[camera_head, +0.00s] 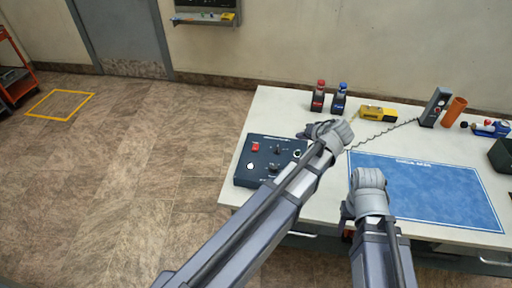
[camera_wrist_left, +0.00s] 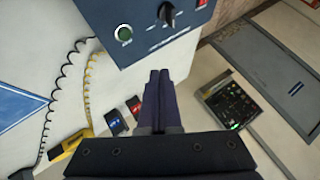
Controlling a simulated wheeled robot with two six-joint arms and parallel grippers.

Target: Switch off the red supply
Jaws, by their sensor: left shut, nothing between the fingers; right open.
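A dark control box (camera_head: 244,175) lies at the left end of the table. It carries a red switch (camera_head: 255,147), knobs and a white round button (camera_head: 250,166). My left gripper (camera_head: 303,132) is over the box's far right corner, by the round green-and-white button (camera_head: 297,153). In the left wrist view its fingers (camera_wrist_left: 157,82) are shut and empty, near the box's edge, green button (camera_wrist_left: 123,33) and black knob (camera_wrist_left: 168,14). My right gripper (camera_head: 347,225) is open at the table's front edge, partly hidden by its arm.
A blue mat (camera_head: 430,190) covers the table's right side. A dark bin (camera_head: 501,155) stands at the right.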

